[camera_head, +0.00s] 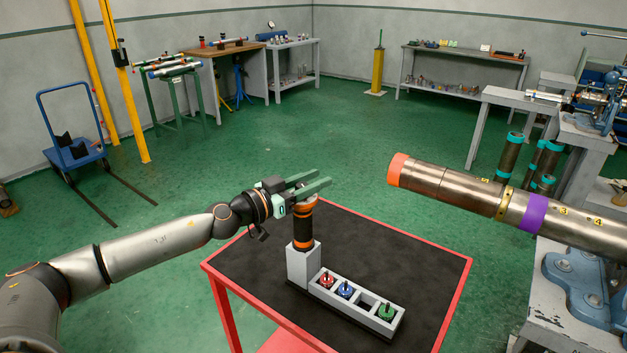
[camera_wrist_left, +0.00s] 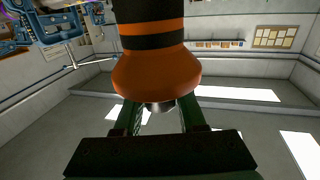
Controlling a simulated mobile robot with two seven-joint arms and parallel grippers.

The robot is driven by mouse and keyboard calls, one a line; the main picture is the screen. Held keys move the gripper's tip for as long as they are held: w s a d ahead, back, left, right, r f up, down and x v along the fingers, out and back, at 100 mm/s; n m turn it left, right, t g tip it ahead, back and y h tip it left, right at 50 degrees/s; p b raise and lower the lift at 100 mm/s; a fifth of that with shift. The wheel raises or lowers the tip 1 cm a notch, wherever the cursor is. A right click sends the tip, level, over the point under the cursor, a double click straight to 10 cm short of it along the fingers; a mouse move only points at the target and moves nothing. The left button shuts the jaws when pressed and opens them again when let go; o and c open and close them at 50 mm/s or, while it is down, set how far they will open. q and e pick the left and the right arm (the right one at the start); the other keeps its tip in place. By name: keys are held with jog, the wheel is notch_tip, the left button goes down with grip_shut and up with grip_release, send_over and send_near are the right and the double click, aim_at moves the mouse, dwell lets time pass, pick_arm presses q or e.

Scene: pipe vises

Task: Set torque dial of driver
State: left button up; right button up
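The driver (camera_head: 303,233) stands upright in a grey block holder on the cart, with a black and orange banded body and an orange flared top. In the left wrist view its orange flare (camera_wrist_left: 157,72) fills the middle, with a short silver end (camera_wrist_left: 160,106) showing past it. My left gripper (camera_head: 310,185) is at the driver's top, its two green fingers spread and level. In the wrist view the fingers lie either side of the silver end; firm contact cannot be made out. Dial markings are not readable. My right gripper is not in view.
A grey rack (camera_head: 332,296) beside the driver holds red, blue and green knobbed pieces and one empty slot. The red cart (camera_head: 440,310) has a bare black top around it. A large steel pipe (camera_head: 470,190) juts in from the right above the cart's right side.

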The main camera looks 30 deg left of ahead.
pick_arm(q)
grip_shut()
